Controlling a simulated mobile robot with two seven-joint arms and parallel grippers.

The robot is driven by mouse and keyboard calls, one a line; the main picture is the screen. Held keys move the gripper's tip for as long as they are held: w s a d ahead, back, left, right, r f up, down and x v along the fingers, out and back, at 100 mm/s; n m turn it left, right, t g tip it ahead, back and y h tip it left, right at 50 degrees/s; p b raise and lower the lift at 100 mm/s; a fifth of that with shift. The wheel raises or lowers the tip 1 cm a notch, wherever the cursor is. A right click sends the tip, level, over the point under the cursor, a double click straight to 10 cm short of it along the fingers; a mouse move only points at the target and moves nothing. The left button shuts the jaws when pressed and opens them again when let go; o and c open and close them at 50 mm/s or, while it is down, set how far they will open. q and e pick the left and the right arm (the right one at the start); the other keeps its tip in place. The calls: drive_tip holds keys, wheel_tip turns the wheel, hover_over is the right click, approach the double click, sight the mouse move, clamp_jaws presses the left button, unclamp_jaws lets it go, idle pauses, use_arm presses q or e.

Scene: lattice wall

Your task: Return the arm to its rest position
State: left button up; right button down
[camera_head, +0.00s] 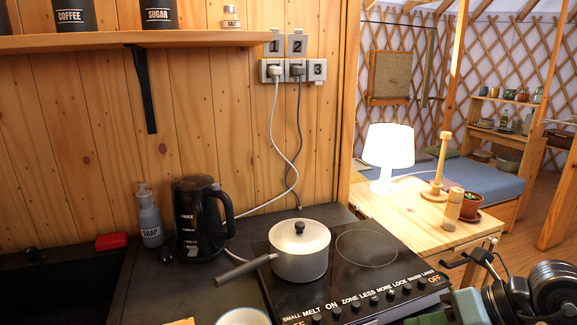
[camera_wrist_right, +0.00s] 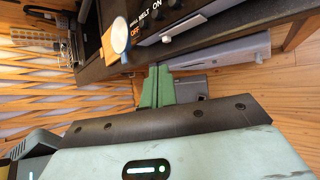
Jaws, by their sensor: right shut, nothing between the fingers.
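My right gripper (camera_wrist_right: 159,68) shows in the right wrist view, with its two green fingers together and nothing between them. It is apart from the counter front, over the floor side. In the head view, dark and grey-green parts of my right arm (camera_head: 540,290) fill the bottom right corner, beside the stove and the wooden side table. The fingertips are hard to make out there. My left gripper is in neither view.
A lidded pot (camera_head: 300,252) sits on the black stove (camera_head: 368,250), its handle pointing left. A kettle (camera_head: 198,222) and soap bottle (camera_head: 149,215) stand behind. A lit lamp (camera_head: 388,150) stands on the side table (camera_head: 405,215). A bowl (camera_wrist_right: 121,36) is near the counter edge.

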drive_tip(key=s+a+f+m+t+y, duration=0.2)
drive_tip(key=s+a+m+y, duration=0.2)
drive_tip(key=a+m+y, duration=0.4)
drive_tip(key=s+d+f+m+t+h+p, duration=0.1)
drive_tip(key=s+d+f+m+t+h, duration=0.15)
drive_tip(key=f+m+t+h, duration=0.55)
drive_tip(key=s+d+f+m+t+h+p, duration=0.1)
drive_tip(key=s+d+f+m+h, duration=0.2)
drive_tip(key=f+m, duration=0.85)
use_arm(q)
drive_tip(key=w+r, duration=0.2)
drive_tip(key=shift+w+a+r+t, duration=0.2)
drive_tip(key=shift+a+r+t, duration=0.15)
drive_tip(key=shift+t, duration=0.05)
use_arm(e)
drive_tip(key=s+f+m+g+h, duration=0.4)
drive_tip(key=s+f+m+g, duration=0.3)
drive_tip(key=s+f, duration=0.7)
drive_tip(key=shift+s+d+m, duration=0.4)
drive_tip(key=shift+s+m, duration=0.35)
drive_tip(key=shift+s, duration=0.5)
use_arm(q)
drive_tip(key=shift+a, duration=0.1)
use_arm(e)
drive_tip(key=shift+f, duration=0.1)
